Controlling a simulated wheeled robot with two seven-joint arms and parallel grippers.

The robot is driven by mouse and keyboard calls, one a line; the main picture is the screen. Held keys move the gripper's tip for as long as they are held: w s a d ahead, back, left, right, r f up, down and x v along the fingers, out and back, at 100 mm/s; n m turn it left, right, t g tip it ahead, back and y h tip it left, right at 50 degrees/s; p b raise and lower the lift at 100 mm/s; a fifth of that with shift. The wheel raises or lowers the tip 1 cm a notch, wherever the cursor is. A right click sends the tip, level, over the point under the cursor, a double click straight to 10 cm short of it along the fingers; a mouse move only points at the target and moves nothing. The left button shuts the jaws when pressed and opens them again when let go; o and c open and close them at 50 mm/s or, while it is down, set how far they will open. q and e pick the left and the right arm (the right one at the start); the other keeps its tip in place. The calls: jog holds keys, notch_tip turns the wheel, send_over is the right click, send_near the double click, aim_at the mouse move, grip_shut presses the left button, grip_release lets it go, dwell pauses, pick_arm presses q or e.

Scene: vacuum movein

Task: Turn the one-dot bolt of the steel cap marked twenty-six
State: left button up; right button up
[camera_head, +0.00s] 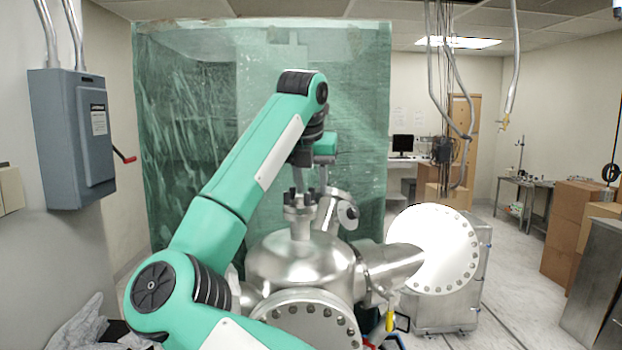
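A shiny steel vacuum chamber (282,262) stands in front of me. A large round steel cap (440,250) with bolts around its rim closes its right port. Another bolted round cap (305,322) faces me at the bottom and is cut off by the picture edge. A small flange with dark upright bolts (299,203) tops the chamber. No number or dot marks are legible, so I cannot tell which cap is twenty-six. My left gripper is not in view.
A small angled side port (347,213) stands right of the top flange. A green translucent curtain (200,110) hangs behind. A grey electrical box (75,137) is on the left wall. Cardboard boxes (570,227) stand at right. Open floor (515,290) lies right of the chamber.

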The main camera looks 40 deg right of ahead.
jog(key=shift+s+f, duration=0.1)
grip_shut()
